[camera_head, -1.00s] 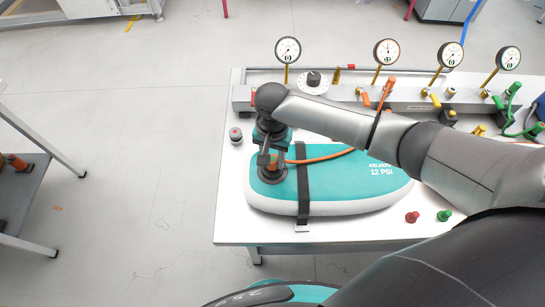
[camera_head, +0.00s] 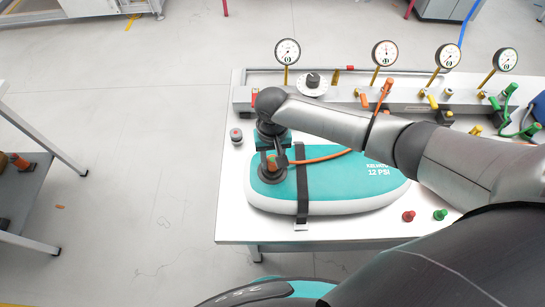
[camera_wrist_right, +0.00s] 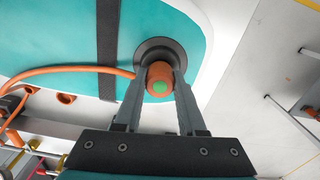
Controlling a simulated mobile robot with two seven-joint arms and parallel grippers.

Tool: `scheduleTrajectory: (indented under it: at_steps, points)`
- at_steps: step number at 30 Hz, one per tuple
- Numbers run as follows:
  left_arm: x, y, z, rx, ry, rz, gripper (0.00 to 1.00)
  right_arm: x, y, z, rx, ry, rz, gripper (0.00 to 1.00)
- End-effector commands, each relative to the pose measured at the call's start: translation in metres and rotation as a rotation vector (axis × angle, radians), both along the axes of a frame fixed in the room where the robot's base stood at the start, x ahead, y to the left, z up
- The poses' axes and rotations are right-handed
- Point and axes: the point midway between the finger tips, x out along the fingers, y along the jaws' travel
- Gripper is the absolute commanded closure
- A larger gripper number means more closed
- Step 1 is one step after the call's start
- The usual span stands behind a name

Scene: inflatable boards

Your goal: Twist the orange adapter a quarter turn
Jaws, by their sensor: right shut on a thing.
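The orange adapter (camera_wrist_right: 160,78), with a green spot on its end, sits at the dark round valve (camera_wrist_right: 186,59) of the teal inflatable board (camera_head: 340,185). An orange hose (camera_wrist_right: 70,70) runs from it to the left in the right wrist view. My right gripper (camera_wrist_right: 160,82) is shut on the adapter, one finger on each side. In the head view the adapter (camera_head: 271,161) is partly hidden by my right gripper (camera_head: 272,160). My left gripper is not in view.
A black strap (camera_head: 302,180) crosses the board on the white table (camera_head: 232,222). A grey manifold with several gauges (camera_head: 385,52) and a dial (camera_head: 312,82) stands behind. A small red-topped grey piece (camera_head: 236,136) is left of the gripper. Red (camera_head: 408,216) and green (camera_head: 440,214) pieces lie in front.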

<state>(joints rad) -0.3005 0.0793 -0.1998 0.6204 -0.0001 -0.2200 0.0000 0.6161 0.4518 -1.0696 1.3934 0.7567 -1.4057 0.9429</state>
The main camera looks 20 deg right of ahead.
Motion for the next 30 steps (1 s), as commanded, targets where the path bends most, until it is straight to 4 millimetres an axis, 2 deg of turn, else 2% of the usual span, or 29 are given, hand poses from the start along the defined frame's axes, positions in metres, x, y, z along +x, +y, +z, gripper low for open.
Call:
scheduleTrajectory:
  at_steps: [6, 18, 30]
  points:
    - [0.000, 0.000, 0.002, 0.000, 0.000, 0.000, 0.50, 0.000, 0.000, 0.001, -0.001, 0.000, 0.033, 1.00]
    - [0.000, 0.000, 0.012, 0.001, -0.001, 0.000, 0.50, 0.000, -0.001, 0.000, -0.001, 0.001, 0.410, 1.00]
    - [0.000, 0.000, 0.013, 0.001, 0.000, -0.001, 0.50, -0.001, -0.001, -0.002, -0.001, 0.003, 0.465, 1.00]
